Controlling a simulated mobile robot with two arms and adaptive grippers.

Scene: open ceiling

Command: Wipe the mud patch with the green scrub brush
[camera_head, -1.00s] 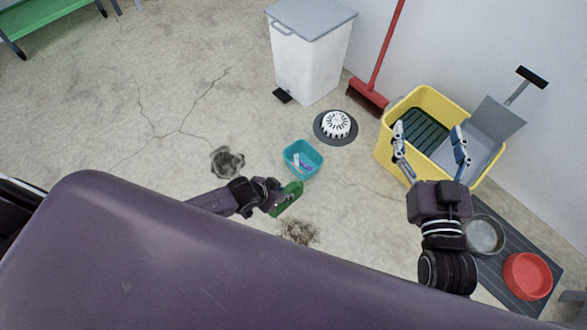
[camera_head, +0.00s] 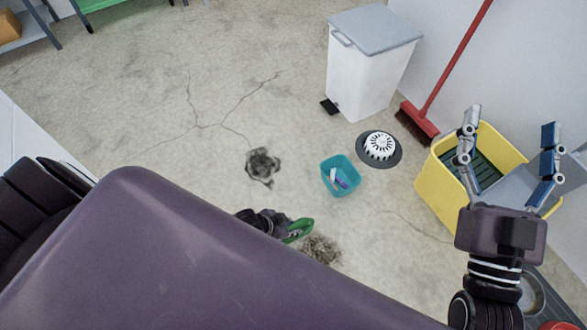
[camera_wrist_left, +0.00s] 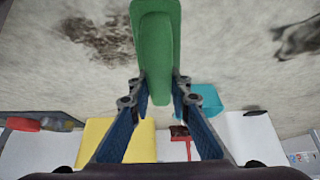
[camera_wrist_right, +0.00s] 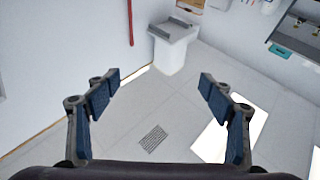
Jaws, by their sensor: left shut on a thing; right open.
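The brown mud patch (camera_head: 321,249) lies on the concrete floor and also shows in the left wrist view (camera_wrist_left: 103,40). My left gripper (camera_head: 284,228) is shut on the green scrub brush (camera_head: 299,230), which it holds just up and left of the patch in the head view. In the left wrist view the brush (camera_wrist_left: 155,45) sticks out from between the fingers, its bristles hidden; I cannot tell whether it touches the floor. My right gripper (camera_head: 510,128) is open and empty, in front of the yellow bucket in the head view.
A teal tub (camera_head: 340,176) with small items stands close to the brush. A drain cover (camera_head: 380,146), white bin (camera_head: 370,70), red broom (camera_head: 418,122) and yellow bucket (camera_head: 437,185) line the right side.

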